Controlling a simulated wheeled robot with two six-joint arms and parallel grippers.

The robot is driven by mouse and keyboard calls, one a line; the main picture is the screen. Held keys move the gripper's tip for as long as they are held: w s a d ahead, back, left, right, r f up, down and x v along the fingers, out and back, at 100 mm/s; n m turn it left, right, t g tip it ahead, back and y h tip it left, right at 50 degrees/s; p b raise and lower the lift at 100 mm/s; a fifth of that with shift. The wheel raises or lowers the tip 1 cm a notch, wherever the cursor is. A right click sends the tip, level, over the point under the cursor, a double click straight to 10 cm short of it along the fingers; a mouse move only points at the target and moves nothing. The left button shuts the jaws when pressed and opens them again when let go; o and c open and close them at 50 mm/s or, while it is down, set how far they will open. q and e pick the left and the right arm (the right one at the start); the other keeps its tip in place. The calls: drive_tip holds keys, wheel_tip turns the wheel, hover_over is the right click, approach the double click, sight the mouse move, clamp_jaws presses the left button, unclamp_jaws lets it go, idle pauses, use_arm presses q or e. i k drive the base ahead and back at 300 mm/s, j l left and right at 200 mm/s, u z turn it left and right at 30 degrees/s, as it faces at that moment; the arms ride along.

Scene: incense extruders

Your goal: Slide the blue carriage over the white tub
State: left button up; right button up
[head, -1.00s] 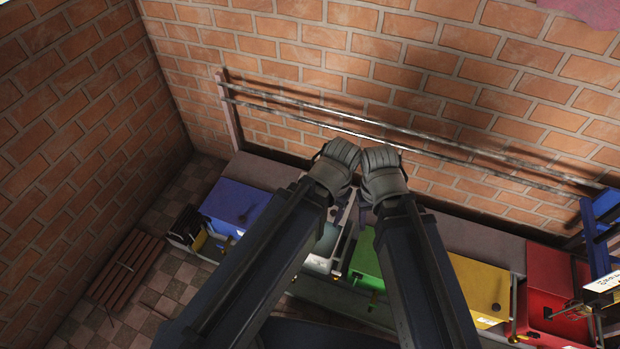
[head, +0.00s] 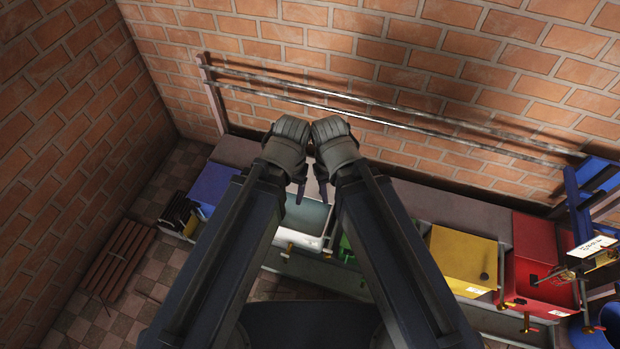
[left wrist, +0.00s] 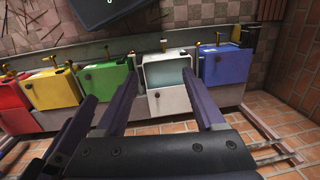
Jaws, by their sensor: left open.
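The blue carriage (head: 598,182) hangs on the wall rails at the far right of the head view, beside the red tub and cut off by the picture edge. The white tub (head: 308,241) stands in the row between the blue and green tubs. It also shows in the left wrist view (left wrist: 168,101), between and beyond the open fingers. My left gripper (head: 300,188) is open and empty above the white tub, far left of the carriage. My right gripper (head: 321,180) is close beside it; its fingers are mostly hidden.
Two metal rails (head: 380,118) run along the brick wall. Blue (head: 213,186), green (head: 350,243), yellow (head: 462,259) and red (head: 535,240) tubs share the row. A labelled box (head: 592,247) is near the carriage. A slatted wooden piece (head: 118,262) lies on the tiled floor.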

sight(603, 174)
drive_tip(key=z, duration=2.5)
drive_tip(key=i+l+u, duration=0.7)
drive_tip(key=l, duration=0.15)
drive_tip(key=i+l+u, duration=0.2)
drive_tip(key=l, duration=0.15)
drive_tip(key=i+l+u, duration=0.1)
drive_tip(key=l+u, duration=0.15)
drive_tip(key=l, duration=0.15)
